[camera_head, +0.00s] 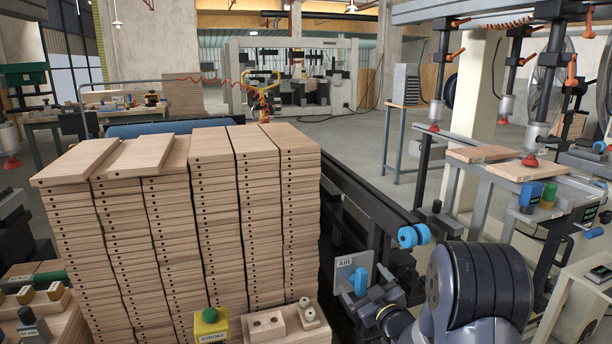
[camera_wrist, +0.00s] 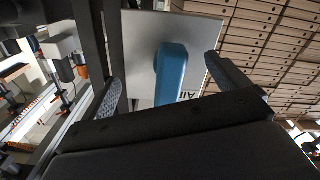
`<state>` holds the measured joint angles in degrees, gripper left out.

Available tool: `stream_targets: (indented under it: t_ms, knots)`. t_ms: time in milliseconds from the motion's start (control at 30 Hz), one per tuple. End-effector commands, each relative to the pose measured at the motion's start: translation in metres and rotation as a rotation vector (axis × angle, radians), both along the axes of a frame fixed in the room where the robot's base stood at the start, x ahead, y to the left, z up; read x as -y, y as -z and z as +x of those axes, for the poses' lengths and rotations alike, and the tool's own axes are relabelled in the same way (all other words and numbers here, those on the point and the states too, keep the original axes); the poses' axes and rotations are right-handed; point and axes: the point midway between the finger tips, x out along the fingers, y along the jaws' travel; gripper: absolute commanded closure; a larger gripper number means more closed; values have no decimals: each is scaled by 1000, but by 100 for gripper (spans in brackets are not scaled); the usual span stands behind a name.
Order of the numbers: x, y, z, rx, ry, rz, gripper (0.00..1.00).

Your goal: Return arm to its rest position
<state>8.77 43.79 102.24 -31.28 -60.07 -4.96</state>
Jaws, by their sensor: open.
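My gripper (camera_head: 372,296) is low in the right half of the head view, just in front of a grey plate (camera_head: 343,264) marked AIR. A blue lever (camera_head: 360,282) is mounted on that plate. In the wrist view the two fingers of my gripper (camera_wrist: 164,70) are spread wide. The blue lever (camera_wrist: 171,74) stands upright between them in the picture, with visible gaps on both sides. Nothing is held. I cannot tell how deep the lever sits between the fingers. My arm comes in from the lower right of the head view.
Tall stacks of wooden boards (camera_head: 200,210) stand left of my gripper. A green button on a yellow box (camera_head: 210,325) and wooden blocks (camera_head: 266,327) are at the front. Dark machine rails (camera_head: 375,205) run behind. A machine with boards (camera_head: 530,168) is at right.

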Motion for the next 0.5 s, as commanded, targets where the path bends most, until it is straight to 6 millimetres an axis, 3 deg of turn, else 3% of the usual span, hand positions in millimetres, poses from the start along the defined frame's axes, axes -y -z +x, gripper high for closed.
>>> stream_targets:
  t_ms: [500]
  knots:
    - [3,-1,1,-90,1,269,5]
